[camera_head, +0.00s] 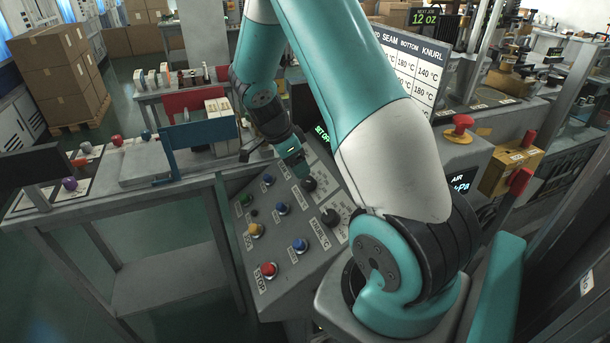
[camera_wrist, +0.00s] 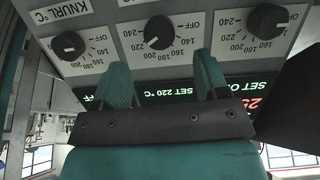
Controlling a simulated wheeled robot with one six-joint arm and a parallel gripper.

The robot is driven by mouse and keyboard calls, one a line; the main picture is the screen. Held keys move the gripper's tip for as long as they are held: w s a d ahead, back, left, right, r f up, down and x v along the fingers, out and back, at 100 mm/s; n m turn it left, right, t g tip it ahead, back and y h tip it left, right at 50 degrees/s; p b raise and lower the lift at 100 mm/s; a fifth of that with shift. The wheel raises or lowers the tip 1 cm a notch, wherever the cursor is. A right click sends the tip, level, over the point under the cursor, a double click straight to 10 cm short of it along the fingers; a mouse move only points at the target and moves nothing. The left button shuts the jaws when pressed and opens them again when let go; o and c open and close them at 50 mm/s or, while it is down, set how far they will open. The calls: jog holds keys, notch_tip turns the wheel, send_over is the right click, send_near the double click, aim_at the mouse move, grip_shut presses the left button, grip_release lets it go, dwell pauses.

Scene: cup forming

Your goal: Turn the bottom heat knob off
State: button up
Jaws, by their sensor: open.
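The middle dark knob (camera_wrist: 159,32) is probably the bottom heat knob; its own name label is out of view. Its white pointer mark aims down-left, near 220 on the printed dial, away from OFF. It probably also shows in the head view (camera_head: 309,184) on the sloped grey panel. My gripper (camera_wrist: 162,72) is open and empty. Its two teal fingers lie apart, short of the knob and not touching it, with the knob roughly above the gap between them. In the head view, my gripper (camera_head: 292,160) is over the panel's upper edge, beside that knob.
The KNURL knob (camera_wrist: 68,45) and another knob (camera_wrist: 268,21) flank the middle one. Green displays (camera_wrist: 175,91) read SET 220 °C below the dials. Several coloured buttons, including a red stop button (camera_head: 268,270), sit on the panel. A red mushroom button (camera_head: 462,124) stands right.

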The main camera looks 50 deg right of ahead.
aim_at(306, 181)
jog(key=p+x, duration=0.1)
jog(key=x, duration=0.5)
jog(key=shift+s+d+f, duration=0.1)
jog(key=shift+f, duration=0.3)
jog(key=c, duration=0.9)
